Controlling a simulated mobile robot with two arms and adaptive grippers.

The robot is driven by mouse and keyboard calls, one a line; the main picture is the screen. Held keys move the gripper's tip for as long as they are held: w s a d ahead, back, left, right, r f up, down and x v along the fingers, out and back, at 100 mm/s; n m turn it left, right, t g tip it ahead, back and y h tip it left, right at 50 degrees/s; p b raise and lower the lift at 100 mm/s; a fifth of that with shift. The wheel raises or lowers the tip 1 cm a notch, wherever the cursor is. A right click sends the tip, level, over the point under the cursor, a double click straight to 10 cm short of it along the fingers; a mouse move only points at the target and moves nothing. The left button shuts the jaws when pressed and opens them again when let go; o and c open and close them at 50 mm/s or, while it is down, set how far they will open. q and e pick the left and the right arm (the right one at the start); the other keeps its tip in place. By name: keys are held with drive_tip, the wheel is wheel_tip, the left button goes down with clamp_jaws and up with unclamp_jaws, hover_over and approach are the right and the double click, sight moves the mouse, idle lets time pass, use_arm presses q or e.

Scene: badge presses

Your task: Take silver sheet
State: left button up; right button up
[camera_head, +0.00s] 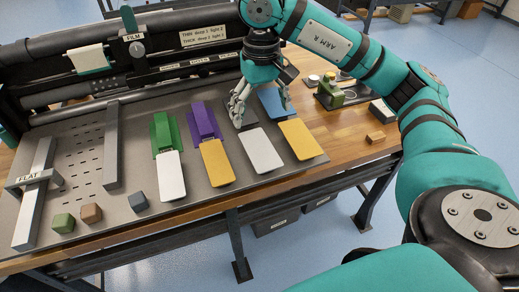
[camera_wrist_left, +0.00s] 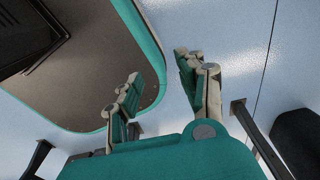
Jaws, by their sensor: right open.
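My right gripper (camera_head: 262,112) is open, pointing down over the row of coloured sheets on the grey board. Its fingers are spread around the far end of a dark grey sheet (camera_head: 251,122), the nearest match to silver, and partly hide it. I cannot tell whether they touch it. A white card (camera_head: 262,152) lies at the near end of that sheet. A blue sheet (camera_head: 271,102) is just right of the fingers, and a purple sheet (camera_head: 203,122) is to the left. My left gripper (camera_wrist_left: 158,70) shows open and empty in the left wrist view, away from the board.
A green sheet (camera_head: 163,132) and white and yellow cards share the board (camera_head: 85,205). Small blocks, one green (camera_head: 63,223), lie at its near left. A dark press with rollers (camera_head: 150,60) runs behind. A small green device (camera_head: 330,94) stands to the right on the wooden table (camera_head: 345,125).

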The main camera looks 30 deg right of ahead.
drive_tip(key=p, duration=0.1)
hover_over(260, 148)
wheel_tip(260, 148, down, 5)
drive_tip(key=shift+d+r, duration=0.1)
drive_tip(key=shift+f, duration=0.25)
wheel_tip(260, 148, down, 5)
drive_tip(key=shift+s+r+p, duration=0.1)
drive_tip(key=shift+p, duration=1.15)
drive_tip(key=shift+a, duration=0.2)
use_arm(q)
drive_tip(key=shift+t, duration=0.4)
drive_tip(key=w+r, duration=0.1)
drive_tip(key=w, duration=0.1)
drive_tip(key=w+r, duration=0.2)
drive_tip(key=shift+d, duration=0.15)
use_arm(e)
drive_tip(key=shift+f, duration=0.2)
use_arm(q)
drive_tip(key=shift+f+b, duration=0.3)
drive_tip(key=shift+b, duration=0.3)
use_arm(e)
drive_tip(key=shift+f, duration=0.15)
use_arm(q)
drive_tip(key=shift+s, duration=0.15)
